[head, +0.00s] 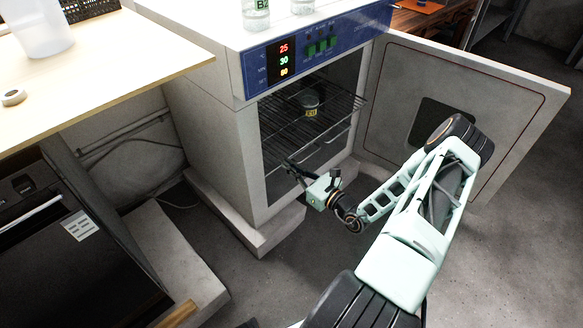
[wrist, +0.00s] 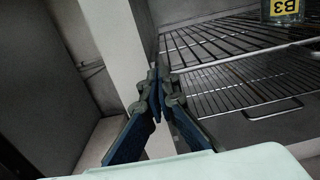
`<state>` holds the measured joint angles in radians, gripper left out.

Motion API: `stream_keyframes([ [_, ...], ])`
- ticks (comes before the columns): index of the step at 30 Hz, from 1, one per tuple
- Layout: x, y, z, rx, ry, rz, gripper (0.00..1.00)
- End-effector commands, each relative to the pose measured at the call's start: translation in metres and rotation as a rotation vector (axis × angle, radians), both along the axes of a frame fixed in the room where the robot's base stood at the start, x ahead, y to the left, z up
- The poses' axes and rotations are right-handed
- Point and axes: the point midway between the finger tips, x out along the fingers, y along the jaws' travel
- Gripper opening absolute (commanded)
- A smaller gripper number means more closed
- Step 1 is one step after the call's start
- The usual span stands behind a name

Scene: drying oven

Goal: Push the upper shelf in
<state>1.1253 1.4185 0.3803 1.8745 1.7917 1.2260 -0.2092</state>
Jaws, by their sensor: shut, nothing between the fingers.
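The upper shelf (head: 342,101) is a dark wire rack inside the open drying oven (head: 222,135). Its right front corner appears to stick out past the oven opening. A small jar with a yellow B3 label (head: 311,101) stands on it; the jar also shows at the top right of the wrist view (wrist: 283,10). My gripper (head: 290,163) is shut and empty at the left side of the opening. In the wrist view its fingertips (wrist: 158,76) are close to the left end of the shelf's front rail (wrist: 250,57); I cannot tell whether they touch.
A lower wire rack (wrist: 240,92) lies beneath the upper shelf. The oven door (head: 480,90) stands wide open at the right, behind my arm. The oven's left front post (wrist: 125,60) is beside my fingers. Bottles (head: 256,14) stand on the oven top. A wooden table (head: 100,55) is at left.

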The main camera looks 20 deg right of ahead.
Motion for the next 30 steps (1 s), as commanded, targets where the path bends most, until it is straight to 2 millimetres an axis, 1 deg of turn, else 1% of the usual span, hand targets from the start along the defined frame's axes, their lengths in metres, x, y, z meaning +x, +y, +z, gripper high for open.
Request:
stream_keyframes([
  [6, 0.049, 0.02, 0.0, -0.001, -0.003, 0.005, 0.0],
  [9, 0.068, 0.026, 0.0, 0.0, -0.002, 0.003, 0.0],
  [12, 0.08, 0.03, 0.0, 0.0, -0.001, 0.002, 0.0],
  [16, 0.084, 0.031, 0.0, 0.001, -0.001, 0.0, 0.0],
  [26, 0.083, 0.03, 0.0, 0.001, -0.001, 0.0, 0.0],
  [30, 0.08, 0.026, 0.001, 0.0, 0.0, 0.001, 0.0],
])
